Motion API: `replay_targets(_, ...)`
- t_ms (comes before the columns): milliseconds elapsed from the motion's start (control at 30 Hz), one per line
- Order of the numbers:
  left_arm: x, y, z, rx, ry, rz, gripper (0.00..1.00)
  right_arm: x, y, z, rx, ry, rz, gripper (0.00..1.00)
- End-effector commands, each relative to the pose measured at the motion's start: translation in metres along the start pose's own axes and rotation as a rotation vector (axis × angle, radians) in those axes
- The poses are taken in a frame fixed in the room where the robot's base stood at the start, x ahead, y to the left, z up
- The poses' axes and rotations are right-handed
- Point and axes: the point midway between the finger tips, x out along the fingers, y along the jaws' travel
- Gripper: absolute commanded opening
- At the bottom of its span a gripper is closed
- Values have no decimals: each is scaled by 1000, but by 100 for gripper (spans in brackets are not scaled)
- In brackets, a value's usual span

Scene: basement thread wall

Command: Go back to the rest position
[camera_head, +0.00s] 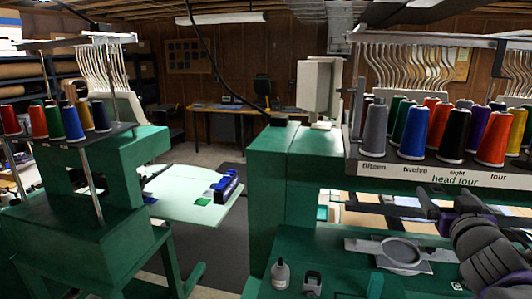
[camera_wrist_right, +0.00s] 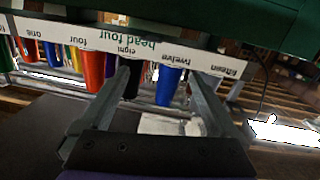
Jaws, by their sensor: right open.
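My right gripper (camera_head: 432,208) comes in from the lower right of the head view, in front of the embroidery machine and below its thread rack. In the right wrist view my right gripper (camera_wrist_right: 158,74) has its two fingers spread apart with nothing held between them. That view shows the rack upside down, with cones beyond the fingers. The label strip (camera_head: 455,180) reads "head four", with "fifteen", "twelve", "eight" and "four" along it. My left gripper is in neither view.
Thread cones, including a grey one (camera_head: 374,131) and a blue one (camera_head: 412,133), stand on the rack. A plate with a round hoop (camera_head: 358,244), a small bottle (camera_head: 280,274) and a green machine body (camera_head: 270,190) are close by. Another green machine (camera_head: 75,230) stands left.

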Motion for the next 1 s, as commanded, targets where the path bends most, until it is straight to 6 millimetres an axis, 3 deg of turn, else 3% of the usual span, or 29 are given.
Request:
replay_targets(33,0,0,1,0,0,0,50,-12,-11,39,11,-69,30,96)
replay_targets(200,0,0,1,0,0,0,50,-57,-39,158,13,-341,69,96)
replay_targets(400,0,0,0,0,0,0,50,-132,-87,282,-15,-664,-36,96)
replay_targets(500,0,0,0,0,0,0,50,-174,-110,332,-39,-805,-124,96)
replay_targets(600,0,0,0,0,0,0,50,-210,-129,368,-61,-912,-212,96)
replay_targets(700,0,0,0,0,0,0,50,-237,-141,391,-79,-983,-280,96)
replay_targets(833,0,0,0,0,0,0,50,-252,-148,403,-90,-1024,-322,96)
replay_targets(1000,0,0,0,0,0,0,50,-254,-148,404,-92,-1029,-327,96)
